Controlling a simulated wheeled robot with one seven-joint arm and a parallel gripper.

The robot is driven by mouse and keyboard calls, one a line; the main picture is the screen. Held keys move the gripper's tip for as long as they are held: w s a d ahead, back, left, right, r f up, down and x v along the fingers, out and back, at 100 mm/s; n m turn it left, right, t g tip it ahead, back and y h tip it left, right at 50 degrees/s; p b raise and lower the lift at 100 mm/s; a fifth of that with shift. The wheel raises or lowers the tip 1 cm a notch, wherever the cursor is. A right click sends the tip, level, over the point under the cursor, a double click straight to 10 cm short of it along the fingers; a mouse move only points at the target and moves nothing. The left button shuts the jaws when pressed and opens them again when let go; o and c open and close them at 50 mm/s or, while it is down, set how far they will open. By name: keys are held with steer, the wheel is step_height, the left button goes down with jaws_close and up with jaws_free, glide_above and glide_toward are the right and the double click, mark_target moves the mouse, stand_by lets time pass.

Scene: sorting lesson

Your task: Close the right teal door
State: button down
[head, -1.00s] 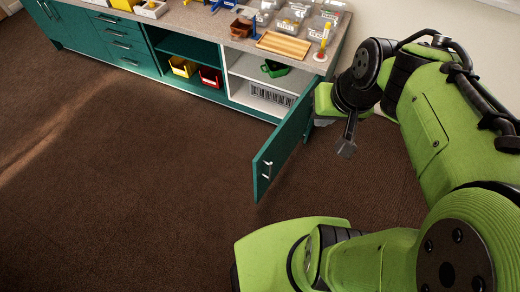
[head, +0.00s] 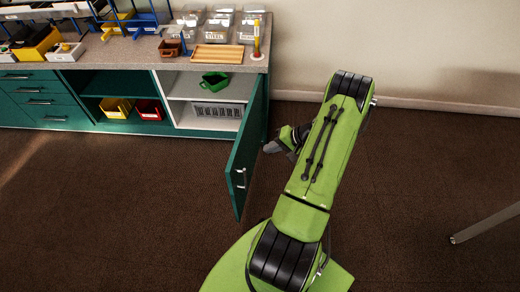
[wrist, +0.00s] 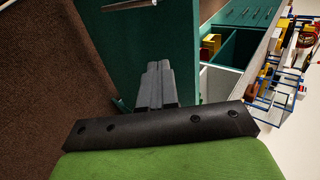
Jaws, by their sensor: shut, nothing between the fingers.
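The right teal door (head: 247,150) stands wide open at the right end of the cabinet, swung out over the floor. Its metal handle (head: 241,178) shows near the free edge. My gripper (head: 272,147) is low, just to the right of the door in the head view. In the wrist view my gripper (wrist: 158,68) has its grey fingers together with nothing between them. The teal door (wrist: 150,30) fills the space behind the fingertips there, with the handle (wrist: 128,4) at the top edge. I cannot tell whether the fingers touch the door.
The open compartment holds a green bin (head: 215,82) and a grey basket (head: 219,109). Yellow (head: 116,107) and red (head: 150,110) bins sit in the shelf to the left. The countertop (head: 130,52) carries trays and boxes. Brown floor (head: 120,210) is clear before the cabinet.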

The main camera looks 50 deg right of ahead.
mark_target(238, 154)
steer(key=x, duration=0.3)
steer(key=r+b+x, duration=0.1)
steer(key=x, duration=0.2)
steer(key=w+a+b+x, duration=0.1)
steer(key=x, duration=0.2)
steer(key=shift+w+r, duration=0.15)
steer(key=shift+w, duration=0.15)
steer(key=shift+w+a, duration=0.2)
steer(key=shift+w, duration=0.1)
steer(key=shift+w+a+r, duration=0.1)
